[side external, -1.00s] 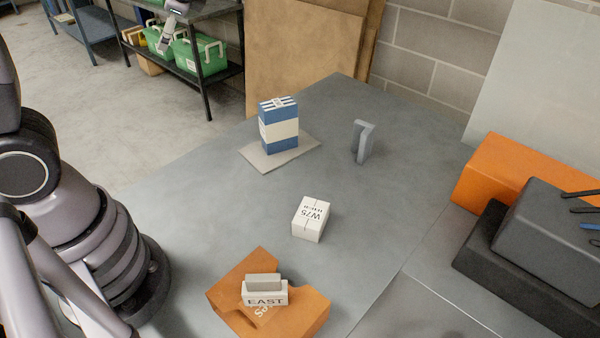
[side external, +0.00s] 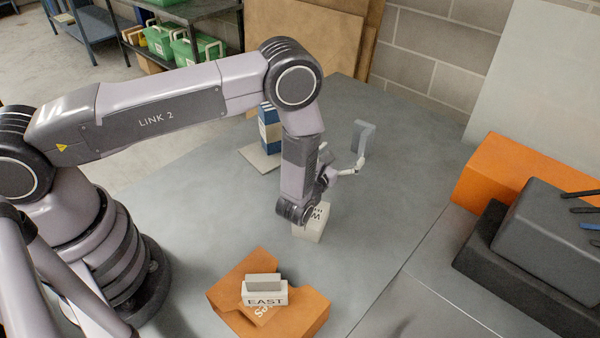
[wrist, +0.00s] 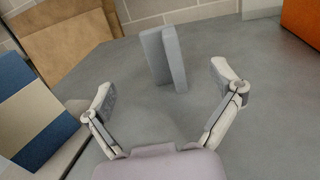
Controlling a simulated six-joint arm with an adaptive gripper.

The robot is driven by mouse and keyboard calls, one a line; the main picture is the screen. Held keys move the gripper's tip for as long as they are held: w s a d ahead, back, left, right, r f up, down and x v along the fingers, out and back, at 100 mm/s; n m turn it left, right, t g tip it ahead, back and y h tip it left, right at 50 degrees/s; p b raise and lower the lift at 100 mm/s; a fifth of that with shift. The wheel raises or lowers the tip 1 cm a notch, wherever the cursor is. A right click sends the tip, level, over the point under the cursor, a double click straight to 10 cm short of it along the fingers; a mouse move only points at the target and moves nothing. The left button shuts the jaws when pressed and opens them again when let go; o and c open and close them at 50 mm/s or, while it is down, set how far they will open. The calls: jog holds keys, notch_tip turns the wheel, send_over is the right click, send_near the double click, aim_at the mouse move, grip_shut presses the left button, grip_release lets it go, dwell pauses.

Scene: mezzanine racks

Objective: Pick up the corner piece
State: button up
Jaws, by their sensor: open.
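The corner piece (side external: 363,138) is a grey, L-shaped part standing upright on the grey table, toward the back. In the wrist view the corner piece (wrist: 165,57) stands ahead of my gripper, its two walls meeting at an angle. My gripper (wrist: 163,83) is open and empty, with one finger to the left and one to the right, and the piece shows between and beyond them. In the side view my gripper (side external: 342,163) is low beside the corner piece; one finger appears very near it. I cannot tell whether they touch.
A blue-and-white box (side external: 269,125) stands on a flat grey pad behind my arm; it also shows at left in the wrist view (wrist: 30,108). A white box (side external: 312,226) is partly hidden below my wrist. Orange and black cases stand right.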

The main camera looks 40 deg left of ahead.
aim_at(363, 126)
jog(key=w, duration=0.2)
jog(key=w+a, duration=0.1)
jog(key=w, duration=0.4)
jog(key=shift+a+r, duration=0.1)
jog(key=shift+a, duration=0.05)
jog(key=shift+w+a+r, duration=0.1)
jog(key=shift+w+a, duration=0.1)
jog(key=shift+w, duration=0.7)
jog(key=shift+w+a+r, duration=0.1)
jog(key=shift+w+a, duration=0.05)
jog(key=shift+w, duration=0.8)
jog(key=shift+w+a, duration=0.2)
jog(key=shift+w, duration=0.7)
jog(key=shift+c, duration=0.2)
jog(key=c, duration=0.8)
